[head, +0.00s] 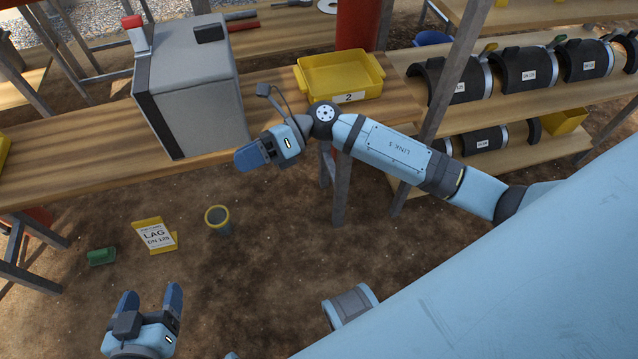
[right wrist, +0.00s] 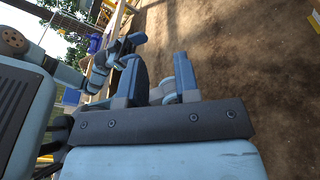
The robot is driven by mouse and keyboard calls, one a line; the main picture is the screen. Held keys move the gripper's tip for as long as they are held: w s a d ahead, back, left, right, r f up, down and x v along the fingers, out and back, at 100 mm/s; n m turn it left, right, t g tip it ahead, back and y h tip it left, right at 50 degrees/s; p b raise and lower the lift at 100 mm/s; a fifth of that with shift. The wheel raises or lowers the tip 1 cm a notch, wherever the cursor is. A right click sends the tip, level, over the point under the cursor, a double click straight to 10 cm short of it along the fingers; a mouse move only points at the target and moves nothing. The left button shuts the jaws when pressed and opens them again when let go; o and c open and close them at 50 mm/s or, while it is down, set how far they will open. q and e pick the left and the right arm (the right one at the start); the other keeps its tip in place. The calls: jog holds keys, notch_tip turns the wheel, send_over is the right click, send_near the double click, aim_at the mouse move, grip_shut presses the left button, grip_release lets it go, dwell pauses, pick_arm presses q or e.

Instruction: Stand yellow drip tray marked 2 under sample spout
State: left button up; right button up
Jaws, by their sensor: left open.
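The yellow drip tray marked 2 (head: 340,72) sits upright on the wooden bench, right of a grey box-shaped unit (head: 195,95). I cannot clearly make out the sample spout. My right gripper (head: 250,156) is in front of the bench edge, beside the unit's lower right side, pointing left and apart from the tray. The head view shows its fingers edge-on; in the right wrist view its fingers (right wrist: 160,80) are apart with nothing between them. My left gripper (head: 148,300) is open and empty, low at the bottom left over the dirt ground.
The wooden bench (head: 75,150) has clear room left of the unit. Shelves at right hold several dark labelled half-shells (head: 525,72) and a yellow bin (head: 563,121). On the ground are a yellow-framed sign (head: 155,236), a small bucket (head: 218,220) and a green block (head: 101,256).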

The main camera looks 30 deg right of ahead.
jog(key=s+d+r+m+t, duration=0.1)
jog(key=s+r+m+t, duration=0.1)
jog(key=m+t, duration=0.7)
jog(key=s+d+r+m+t, duration=0.15)
jog(key=m+t, duration=0.45)
jog(key=m, duration=0.7)
jog(key=s+d+f+m+g+h, duration=0.4)
jog(key=s+f+m+h, duration=0.65)
jog(key=m, duration=0.95)
pick_arm(q)
jog(key=s+a+r+g+y+p, duration=0.1)
jog(key=r+p, duration=0.6)
jog(key=p, duration=0.8)
jog(key=s+a+r+g+p, duration=0.1)
jog(key=r+p, duration=0.7)
jog(key=p, duration=0.8)
jog(key=shift+s+a+r+y, duration=0.3)
jog(key=shift+s+a+y, duration=0.1)
jog(key=shift+a, duration=0.45)
pick_arm(e)
jog(key=s+d+r+h, duration=0.1)
jog(key=d+r, duration=0.1)
jog(key=r, duration=0.6)
jog(key=s+d+r+h, duration=0.1)
jog(key=s+d+r, duration=0.1)
jog(key=r, duration=0.6)
jog(key=shift+d+g+h, duration=0.2)
jog(key=shift+g+h, duration=0.15)
jog(key=shift+g, duration=0.05)
jog(key=shift+s, duration=0.1)
